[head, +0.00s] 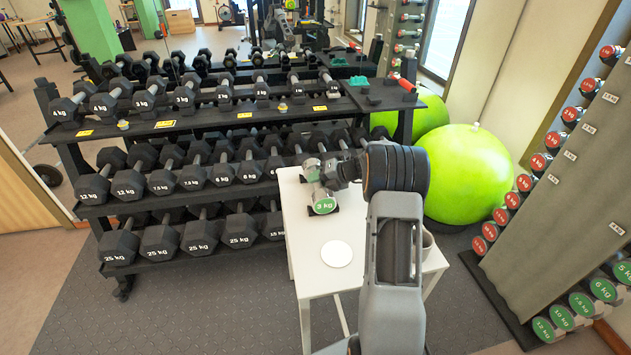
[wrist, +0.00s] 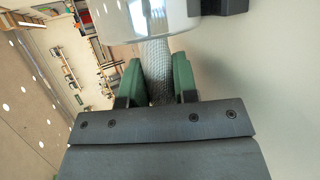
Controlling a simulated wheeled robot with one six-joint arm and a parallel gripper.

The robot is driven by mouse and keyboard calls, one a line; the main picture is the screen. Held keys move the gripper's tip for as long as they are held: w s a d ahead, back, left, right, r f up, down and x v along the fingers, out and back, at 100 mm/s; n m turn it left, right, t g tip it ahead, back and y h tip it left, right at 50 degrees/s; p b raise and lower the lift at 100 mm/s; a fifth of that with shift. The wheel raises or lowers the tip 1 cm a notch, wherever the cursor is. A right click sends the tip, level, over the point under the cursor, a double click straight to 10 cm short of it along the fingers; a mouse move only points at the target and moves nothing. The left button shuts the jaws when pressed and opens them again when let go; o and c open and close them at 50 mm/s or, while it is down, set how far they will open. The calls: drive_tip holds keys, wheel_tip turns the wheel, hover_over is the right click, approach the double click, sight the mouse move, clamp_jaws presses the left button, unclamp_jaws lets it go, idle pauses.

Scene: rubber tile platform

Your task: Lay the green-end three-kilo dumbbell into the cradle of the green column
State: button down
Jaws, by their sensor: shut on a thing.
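The green-end dumbbell (head: 323,206), marked 3 kg, is at the white table's far side, its green face toward the head camera. A black support shows under it; I cannot tell whether it still rests there. My gripper (head: 322,176) is at its handle. In the wrist view, the green pads of my gripper (wrist: 157,84) are closed on both sides of the knurled handle (wrist: 157,62), with a shiny end above. The green column (head: 579,308) of the rack at the right holds several green-end dumbbells at its lower part; its upper part and any empty cradle are out of frame.
The white table (head: 325,275) carries a white disc (head: 337,253). A black dumbbell rack (head: 215,115) stands behind and left. A lime ball (head: 465,175) sits between table and right rack, beside the red-end column (head: 548,150). Floor at the lower left is clear.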

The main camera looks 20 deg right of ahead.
drive_tip(key=shift+r, duration=0.1)
drive_tip(key=shift+w+r, duration=0.25)
drive_tip(key=shift+r, duration=0.1)
drive_tip(key=shift+r+p, duration=0.25)
drive_tip(key=shift+p, duration=0.15)
wheel_tip(320, 180, up, 11)
drive_tip(key=p, duration=1.1)
drive_tip(key=shift+r+p, duration=0.15)
drive_tip(key=shift+p, duration=0.2)
idle(1.1)
idle(1.1)
